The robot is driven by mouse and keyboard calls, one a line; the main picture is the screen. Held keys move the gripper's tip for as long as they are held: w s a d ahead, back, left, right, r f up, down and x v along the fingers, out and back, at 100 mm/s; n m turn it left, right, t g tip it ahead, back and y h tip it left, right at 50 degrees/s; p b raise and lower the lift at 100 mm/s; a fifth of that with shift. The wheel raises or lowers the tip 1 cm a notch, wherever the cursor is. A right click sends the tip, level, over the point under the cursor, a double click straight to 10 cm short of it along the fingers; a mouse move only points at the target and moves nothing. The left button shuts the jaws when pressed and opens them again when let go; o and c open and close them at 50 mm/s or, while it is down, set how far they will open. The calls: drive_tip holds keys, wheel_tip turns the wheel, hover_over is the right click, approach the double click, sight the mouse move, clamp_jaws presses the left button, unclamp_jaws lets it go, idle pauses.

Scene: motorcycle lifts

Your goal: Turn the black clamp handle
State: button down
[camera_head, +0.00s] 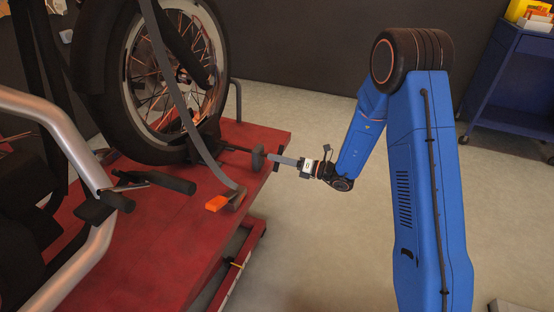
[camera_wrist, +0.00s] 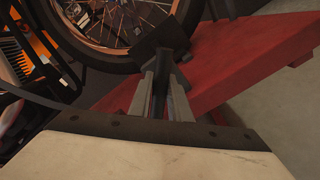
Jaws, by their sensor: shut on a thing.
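The black clamp handle (camera_head: 257,159) is at the right edge of the red lift platform, at the end of a thin dark rod that runs towards the wheel clamp. My gripper (camera_head: 271,157) reaches it from the right, with its grey fingers level at the handle. In the wrist view the two fingers of my gripper (camera_wrist: 165,72) point away from the camera and are shut on the dark handle (camera_wrist: 160,42). The fingers hide part of the handle, so its exact angle is hard to tell.
The motorcycle wheel (camera_head: 170,75) stands upright on the red lift platform (camera_head: 160,235). A blue cart (camera_head: 510,75) stands at the back right.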

drive_tip(key=m, duration=0.5)
drive_tip(key=shift+m, duration=0.3)
drive_tip(key=m, duration=0.5)
drive_tip(key=shift+d, duration=0.1)
drive_tip(key=shift+m, duration=0.3)
drive_tip(key=c, duration=1.6)
unclamp_jaws()
drive_tip(key=shift+c, duration=0.2)
drive_tip(key=v, duration=1.7)
drive_tip(key=shift+d, duration=0.15)
drive_tip(key=shift+s, duration=0.1)
